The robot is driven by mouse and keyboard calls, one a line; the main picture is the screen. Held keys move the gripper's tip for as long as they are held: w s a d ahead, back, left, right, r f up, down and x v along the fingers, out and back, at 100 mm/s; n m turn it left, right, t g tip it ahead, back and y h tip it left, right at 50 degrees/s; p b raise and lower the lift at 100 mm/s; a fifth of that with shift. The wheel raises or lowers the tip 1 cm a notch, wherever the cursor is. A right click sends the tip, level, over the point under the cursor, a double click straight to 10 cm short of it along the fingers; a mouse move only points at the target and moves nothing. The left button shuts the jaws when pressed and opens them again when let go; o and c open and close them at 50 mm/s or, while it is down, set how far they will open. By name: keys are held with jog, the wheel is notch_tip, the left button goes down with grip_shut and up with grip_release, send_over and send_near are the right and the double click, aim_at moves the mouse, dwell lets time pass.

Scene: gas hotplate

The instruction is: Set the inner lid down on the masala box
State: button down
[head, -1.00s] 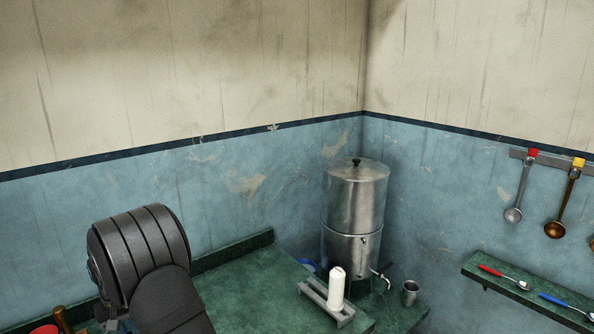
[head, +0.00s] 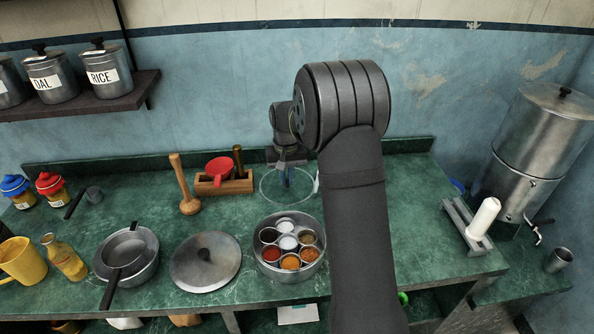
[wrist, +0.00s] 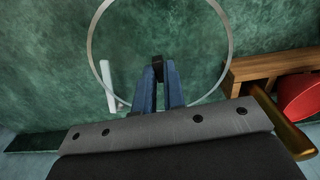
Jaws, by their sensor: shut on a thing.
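The inner lid is a clear round disc with a thin pale rim (head: 264,196). My gripper (head: 287,178) is shut on it at its middle, behind the masala box; whether the lid touches the counter I cannot tell. In the wrist view the lid's ring (wrist: 92,42) surrounds the blue fingertips (wrist: 158,75), which close on a small dark knob. The masala box (head: 262,262) is a round steel tin, open at the top, with several small cups of coloured spices. It stands nearer the camera than the lid, left of my forearm.
A steel lid (head: 190,268) with a dark knob lies left of the box. A wooden rack (head: 210,186) with a red item and a wooden masher (head: 184,190) stand behind. A white object (wrist: 109,85) lies by the inner lid. The steel dispenser (head: 530,140) is far right.

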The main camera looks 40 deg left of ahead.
jog(key=s+d+r, duration=0.3)
jog(key=s+d, duration=0.9)
jog(key=s, duration=0.2)
jog(key=shift+d+r+m, duration=0.2)
jog(key=shift+r+m, duration=0.1)
jog(key=shift+r, duration=0.1)
jog(key=shift+f, duration=0.1)
jog(key=shift+f, duration=2.8)
jog(key=shift+f, duration=0.3)
jog(key=c, duration=1.4)
grip_release()
jog(key=shift+c, duration=0.2)
